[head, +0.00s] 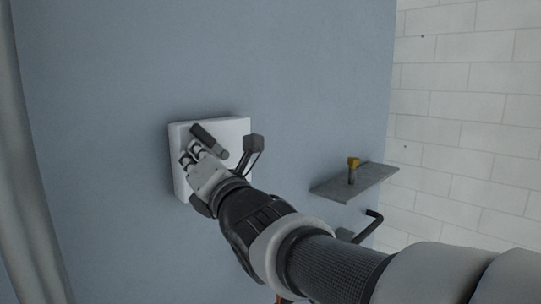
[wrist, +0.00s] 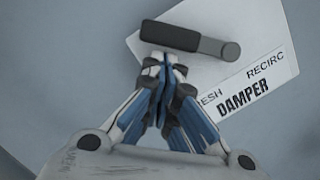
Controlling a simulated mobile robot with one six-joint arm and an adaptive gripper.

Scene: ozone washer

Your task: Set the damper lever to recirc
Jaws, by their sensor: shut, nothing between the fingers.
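The damper lever has a dark grip (head: 204,137) and a grey metal end (head: 222,154). It stands out from a white damper plate (head: 236,127) on the blue-grey panel. In the wrist view the dark grip (wrist: 169,36) points left from the round metal end (wrist: 230,50). The plate's label (wrist: 262,80) reads RECIRC at right and a partly hidden word ending in ESH at left, above DAMPER. My gripper (head: 190,153) is shut and empty at the plate. In the wrist view its fingertips (wrist: 163,62) are just below the grip; I cannot tell if they touch.
A dark block on a stalk (head: 253,143) stands close to the right of my gripper. A grey shelf (head: 340,187) with a yellow-topped fitting (head: 353,164) and a black bent handle (head: 371,225) are farther right. The panel left of the plate is bare.

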